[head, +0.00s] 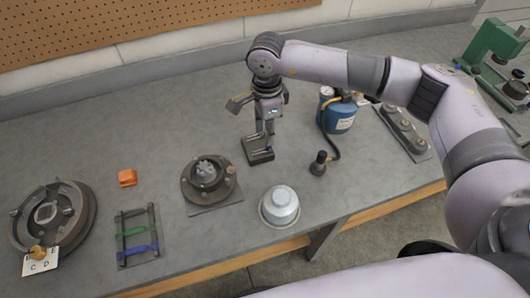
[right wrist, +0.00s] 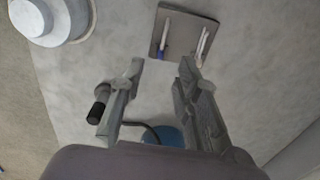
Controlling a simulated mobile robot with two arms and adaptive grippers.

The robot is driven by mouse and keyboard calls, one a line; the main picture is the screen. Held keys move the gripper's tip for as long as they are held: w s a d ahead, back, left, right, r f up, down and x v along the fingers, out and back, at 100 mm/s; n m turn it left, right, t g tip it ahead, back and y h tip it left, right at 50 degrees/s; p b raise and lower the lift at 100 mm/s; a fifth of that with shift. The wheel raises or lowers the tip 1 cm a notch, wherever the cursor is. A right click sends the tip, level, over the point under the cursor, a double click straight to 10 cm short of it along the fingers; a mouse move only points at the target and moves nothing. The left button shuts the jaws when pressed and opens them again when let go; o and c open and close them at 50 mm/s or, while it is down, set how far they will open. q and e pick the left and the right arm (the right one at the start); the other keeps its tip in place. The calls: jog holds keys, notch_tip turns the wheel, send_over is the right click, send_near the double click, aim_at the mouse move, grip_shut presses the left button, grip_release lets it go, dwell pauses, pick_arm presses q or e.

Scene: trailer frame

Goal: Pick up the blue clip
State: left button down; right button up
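My right gripper (head: 262,140) points down over a small dark grey tray (head: 260,157) on the bench. In the right wrist view, its fingers (right wrist: 162,70) are wide apart with nothing between them. The same tray (right wrist: 178,52) lies just beyond the fingertips there and bears two slim pale pieces, one with a blue end (right wrist: 162,52). I cannot tell whether this is a clip. In the head view, a blue clip-like bar (head: 138,249) crosses a dark rack (head: 121,252) at front left, nearer the front edge than a green bar (head: 135,232). My left gripper is out of view.
A metal bowl-like part (head: 280,205) and a geared hub (head: 207,175) stand near the tray. An orange block (head: 127,177), a brake drum (head: 75,215) and a lettered card (head: 41,262) are left. A blue gas canister (head: 337,115) with a hose torch (head: 318,165) is right.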

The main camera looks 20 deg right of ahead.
notch_tip(320, 180, up, 9)
jog(key=b, duration=0.3)
jog(key=m+p, duration=0.6)
jog(key=m, duration=3)
send_over(266, 146)
jog(key=f, duration=0.6)
jog(key=w+f, duration=0.1)
jog(key=f, duration=0.2)
jog(key=shift+a+f, duration=0.1)
jog(key=shift+f, duration=0.1)
jog(key=f+p, duration=0.1)
jog(key=f, duration=0.1)
jog(key=s+f+p, duration=0.1)
jog(key=f, duration=0.1)
jog(key=shift+w+f, duration=0.1)
jog(key=shift+f, duration=0.55)
